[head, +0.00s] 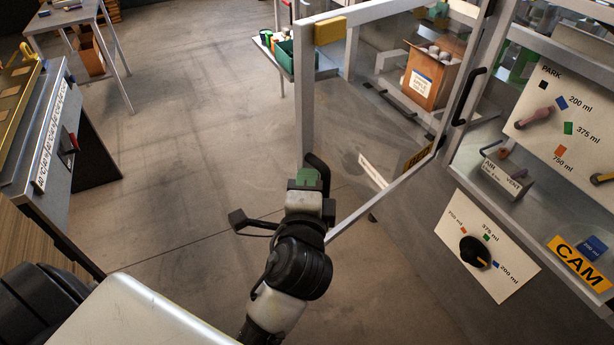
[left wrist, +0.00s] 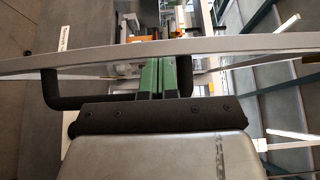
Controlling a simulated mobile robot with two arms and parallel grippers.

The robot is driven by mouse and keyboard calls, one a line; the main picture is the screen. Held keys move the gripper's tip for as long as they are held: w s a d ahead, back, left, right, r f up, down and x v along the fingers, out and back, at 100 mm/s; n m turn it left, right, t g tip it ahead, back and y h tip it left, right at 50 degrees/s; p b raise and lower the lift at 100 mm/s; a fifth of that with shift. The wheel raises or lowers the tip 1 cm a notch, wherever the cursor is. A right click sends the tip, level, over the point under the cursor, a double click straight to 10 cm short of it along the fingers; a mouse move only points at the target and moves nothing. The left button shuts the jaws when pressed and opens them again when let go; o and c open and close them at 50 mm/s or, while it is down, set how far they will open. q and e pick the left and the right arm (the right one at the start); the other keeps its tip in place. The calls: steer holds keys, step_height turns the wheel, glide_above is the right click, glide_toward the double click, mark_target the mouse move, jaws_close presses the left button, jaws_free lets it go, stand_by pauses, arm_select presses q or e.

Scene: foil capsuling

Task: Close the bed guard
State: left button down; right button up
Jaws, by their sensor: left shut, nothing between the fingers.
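The bed guard (head: 331,232) is a clear panel in a silver frame, swung out open from the machine in the head view. A black bar handle (head: 318,165) is on its free edge. My left gripper (head: 308,178), with green fingers, is shut and empty right at that handle. In the left wrist view, the shut fingers (left wrist: 165,77) overlap the black handle (left wrist: 62,102), close to the guard's frame bar (left wrist: 250,43). I cannot tell whether the fingertips touch the frame or reach inside the handle loop. My right gripper is not in view.
The machine's front has a dial panel (head: 487,246), a PARK selector panel (head: 560,110) and a CAM label (head: 580,262) at right. A cardboard box (head: 433,77) shows through the guard. A bench (head: 45,130) stands at left. The floor (head: 190,130) between is clear.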

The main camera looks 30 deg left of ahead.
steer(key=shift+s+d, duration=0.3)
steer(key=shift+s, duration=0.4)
